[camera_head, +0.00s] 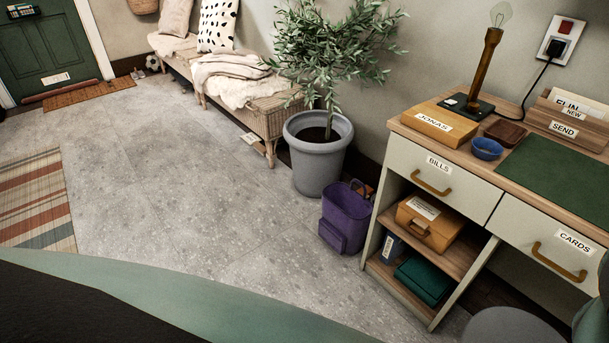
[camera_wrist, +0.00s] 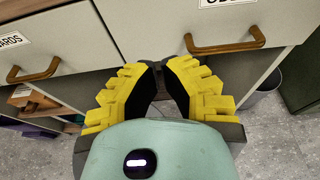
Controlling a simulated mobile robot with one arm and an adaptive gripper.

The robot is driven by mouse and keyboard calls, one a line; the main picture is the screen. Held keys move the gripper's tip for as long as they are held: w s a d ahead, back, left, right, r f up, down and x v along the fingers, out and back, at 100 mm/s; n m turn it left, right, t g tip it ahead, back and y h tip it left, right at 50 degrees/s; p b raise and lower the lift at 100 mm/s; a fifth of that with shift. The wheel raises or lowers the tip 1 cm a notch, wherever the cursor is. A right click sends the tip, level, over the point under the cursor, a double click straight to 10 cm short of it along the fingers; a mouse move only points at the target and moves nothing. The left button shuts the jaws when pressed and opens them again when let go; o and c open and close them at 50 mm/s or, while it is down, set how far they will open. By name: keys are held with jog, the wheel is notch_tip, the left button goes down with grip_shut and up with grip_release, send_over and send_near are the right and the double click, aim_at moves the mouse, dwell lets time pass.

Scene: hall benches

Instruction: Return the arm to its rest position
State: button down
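My gripper (camera_wrist: 160,66) has yellow ridged fingers with dark inner faces. In the wrist view its fingertips come together in front of the desk's drawer fronts, with nothing seen between them. The gripper looks shut and empty. A brass-coloured drawer handle (camera_wrist: 225,46) lies just beyond it to the right, and the CARDS drawer handle (camera_wrist: 33,72) is to the left. Both drawers look closed. In the head view the gripper is not visible. Whether the fingers touch the desk cannot be told.
The desk (camera_head: 400,128) stands at the right with a lamp (camera_head: 484,65), a blue bowl (camera_head: 486,148) and a green mat (camera_head: 552,172). A purple bag (camera_head: 346,215) and potted plant (camera_head: 318,165) are beside it. A bin (camera_wrist: 262,88) is right of the gripper. Open floor (camera_head: 190,190) lies left.

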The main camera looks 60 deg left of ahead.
jog(key=shift+d+p+v, duration=0.2)
jog(key=shift+p+v, duration=0.35)
jog(key=shift+v, duration=1.9)
